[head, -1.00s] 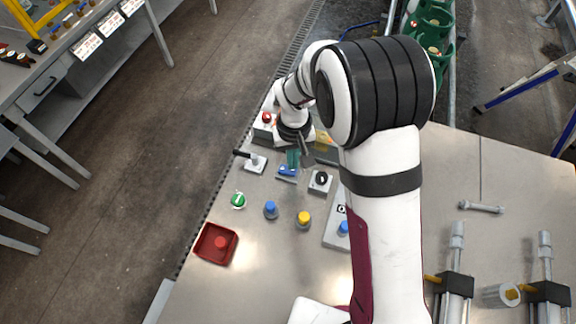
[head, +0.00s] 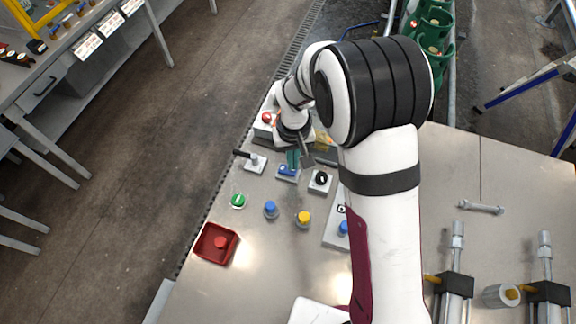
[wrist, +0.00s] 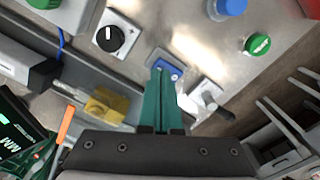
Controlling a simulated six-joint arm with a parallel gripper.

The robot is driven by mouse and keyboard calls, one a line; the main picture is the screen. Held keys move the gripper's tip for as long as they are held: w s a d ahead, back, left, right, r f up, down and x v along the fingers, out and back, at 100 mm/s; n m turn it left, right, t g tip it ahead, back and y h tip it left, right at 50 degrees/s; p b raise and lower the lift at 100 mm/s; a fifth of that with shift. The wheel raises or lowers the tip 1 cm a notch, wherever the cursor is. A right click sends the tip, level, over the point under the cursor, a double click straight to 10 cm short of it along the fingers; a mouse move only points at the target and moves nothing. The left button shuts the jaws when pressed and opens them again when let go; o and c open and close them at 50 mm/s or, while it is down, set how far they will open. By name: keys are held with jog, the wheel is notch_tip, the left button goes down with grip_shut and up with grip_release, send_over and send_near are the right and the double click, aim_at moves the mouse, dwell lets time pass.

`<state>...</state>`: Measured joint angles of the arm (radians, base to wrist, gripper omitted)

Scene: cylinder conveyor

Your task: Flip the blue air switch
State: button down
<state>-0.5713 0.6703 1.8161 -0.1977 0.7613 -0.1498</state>
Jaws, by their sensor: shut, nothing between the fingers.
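The blue air switch (head: 287,171) is a small blue rocker on a pale plate on the metal table. It also shows in the wrist view (wrist: 166,67), just beyond my fingertips, which partly cover it. My gripper (head: 292,165) points down over the switch with its two teal fingers together and nothing between them. In the wrist view the closed fingers (wrist: 159,75) end at the near edge of the blue rocker. I cannot tell whether they touch it, or which way the rocker is tipped.
A black-handled lever (head: 254,163) stands left of the switch and a black rotary knob (head: 321,179) right of it. A red button (head: 267,118) is behind. A green button (head: 238,201), blue cylinder (head: 270,210), yellow cylinder (head: 303,219) and red tray (head: 203,256) are nearer the front.

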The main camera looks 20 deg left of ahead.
jog(key=shift+f, duration=0.85)
jog(key=shift+r, duration=3.55)
jog(key=shift+d, duration=0.1)
jog(key=s+d+r+m+y, duration=0.1)
jog(key=s+d+r+m, duration=0.3)
jog(key=s+d+r, duration=0.3)
jog(key=s+d+r+m, duration=0.4)
jog(key=s+d+r, duration=0.1)
jog(key=d, duration=0.4)
jog(key=s+d+m, duration=0.2)
jog(key=s+m, duration=0.1)
jog(key=s, duration=0.6)
jog(key=shift+d+f+m+y, duration=0.2)
jog(key=shift+m+y, duration=0.1)
jog(key=shift+y, duration=0.1)
jog(key=shift+a, duration=0.1)
